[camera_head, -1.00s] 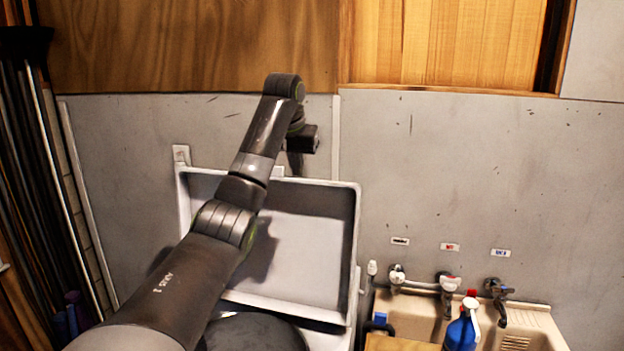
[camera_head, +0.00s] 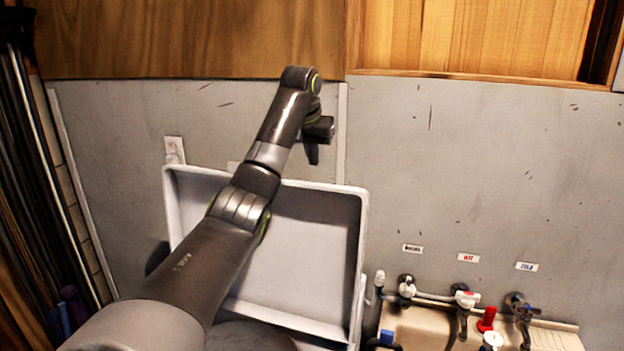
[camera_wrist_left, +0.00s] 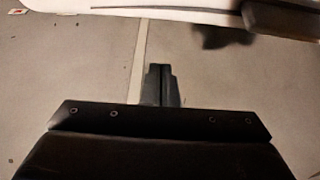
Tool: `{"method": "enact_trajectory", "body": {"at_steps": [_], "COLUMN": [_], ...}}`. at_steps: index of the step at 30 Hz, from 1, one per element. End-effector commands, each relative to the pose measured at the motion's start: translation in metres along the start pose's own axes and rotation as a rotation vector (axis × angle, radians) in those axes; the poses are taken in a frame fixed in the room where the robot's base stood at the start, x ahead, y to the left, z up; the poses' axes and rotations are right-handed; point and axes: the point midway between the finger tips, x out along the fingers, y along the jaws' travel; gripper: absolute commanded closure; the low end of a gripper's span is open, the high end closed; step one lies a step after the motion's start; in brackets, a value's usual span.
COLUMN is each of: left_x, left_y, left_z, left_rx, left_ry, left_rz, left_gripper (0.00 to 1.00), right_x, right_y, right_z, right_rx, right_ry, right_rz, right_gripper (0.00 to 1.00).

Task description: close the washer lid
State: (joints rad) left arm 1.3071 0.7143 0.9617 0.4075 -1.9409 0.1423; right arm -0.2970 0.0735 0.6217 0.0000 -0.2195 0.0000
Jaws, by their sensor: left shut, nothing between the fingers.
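The washer lid (camera_head: 315,240) stands open and raised, a grey panel with a white rim, in the middle of the head view. Its edge also shows along the top of the left wrist view (camera_wrist_left: 190,14). The washer's opening below it (camera_head: 250,338) is only partly visible behind my arm. My left arm reaches across in front of the lid. My left gripper (camera_head: 313,154) is above the lid's upper edge, close to the wall, shut and empty. Its shut fingers show in the left wrist view (camera_wrist_left: 160,86). My right gripper is not in view.
A sink (camera_head: 420,328) with taps (camera_head: 462,300) stands to the right of the washer. A grey wall with an outlet (camera_head: 174,150) is behind the lid. Wooden cupboards (camera_head: 190,35) hang above.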

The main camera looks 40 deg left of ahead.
Motion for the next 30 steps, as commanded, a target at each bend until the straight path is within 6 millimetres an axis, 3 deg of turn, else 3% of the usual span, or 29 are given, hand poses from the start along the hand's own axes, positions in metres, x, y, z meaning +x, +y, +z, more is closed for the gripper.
{"method": "enact_trajectory", "body": {"at_steps": [1, 10, 18, 30], "left_x": [0.008, 0.072, 0.063, 0.058], "left_y": [0.0, 0.0, 0.0, 0.0], "left_z": [-0.001, 0.0, 0.021, 0.038], "left_rx": [0.001, -0.001, 0.001, 0.0], "left_ry": [-0.006, -0.006, 0.0, -0.001], "left_rz": [-0.001, 0.0, -0.001, 0.0], "left_gripper": [1.0, 1.0, 1.0, 1.0], "right_x": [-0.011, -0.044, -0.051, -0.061], "right_y": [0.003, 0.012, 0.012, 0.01], "right_z": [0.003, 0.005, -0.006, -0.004], "right_rx": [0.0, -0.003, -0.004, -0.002], "right_ry": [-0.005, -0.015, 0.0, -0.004], "right_rz": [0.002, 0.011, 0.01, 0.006], "right_gripper": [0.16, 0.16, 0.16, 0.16]}}
